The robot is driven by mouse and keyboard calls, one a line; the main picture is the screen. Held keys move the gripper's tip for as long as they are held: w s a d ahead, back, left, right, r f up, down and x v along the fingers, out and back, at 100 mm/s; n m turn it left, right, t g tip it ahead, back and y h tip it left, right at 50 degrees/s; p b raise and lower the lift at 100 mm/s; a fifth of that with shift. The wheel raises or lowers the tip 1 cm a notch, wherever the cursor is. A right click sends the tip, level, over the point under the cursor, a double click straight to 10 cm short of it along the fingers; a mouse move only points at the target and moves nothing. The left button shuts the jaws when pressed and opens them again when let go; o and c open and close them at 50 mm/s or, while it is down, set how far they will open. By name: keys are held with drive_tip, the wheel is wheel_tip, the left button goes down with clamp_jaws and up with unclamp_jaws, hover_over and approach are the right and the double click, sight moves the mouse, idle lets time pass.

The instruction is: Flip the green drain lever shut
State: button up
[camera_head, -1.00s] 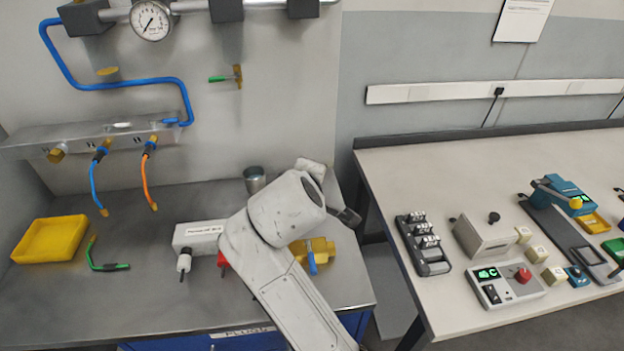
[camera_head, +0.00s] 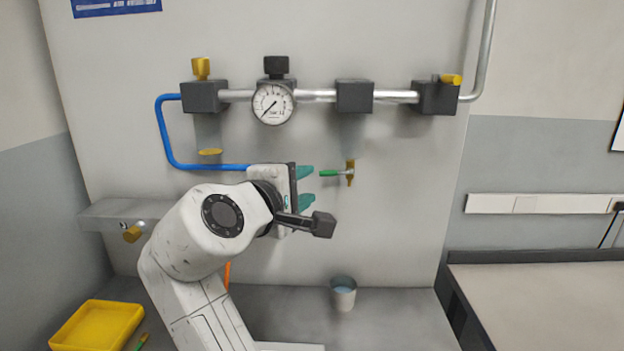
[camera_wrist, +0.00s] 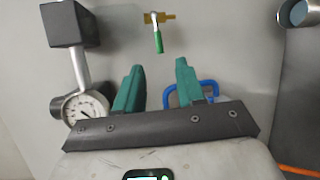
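The green drain lever (camera_head: 330,173) sticks out to the left from a small brass valve (camera_head: 350,172) on the wall panel, lying about level in the head view. In the wrist view the lever (camera_wrist: 158,42) points from the brass valve (camera_wrist: 160,17) toward my gripper. My gripper (camera_head: 306,186) has two teal fingers, just left of the lever's tip. In the wrist view the fingers (camera_wrist: 160,75) are apart with nothing between them, and the lever lies beyond their tips, roughly in line with the gap. I see no contact.
A pressure gauge (camera_head: 272,104) and grey pipe with dark blocks (camera_head: 355,96) run above. A blue hose (camera_head: 167,140) is behind my arm. A metal cup (camera_head: 343,293) stands on the bench below, with a yellow tray (camera_head: 97,326) at left. The wall right of the valve is clear.

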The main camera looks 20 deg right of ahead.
sight(325, 174)
drive_tip(key=p+x, duration=0.1)
drive_tip(key=x, duration=0.8)
drive_tip(key=shift+r+p, duration=0.15)
drive_tip(key=shift+p, duration=0.25)
drive_tip(key=shift+x, duration=0.85)
clamp_jaws()
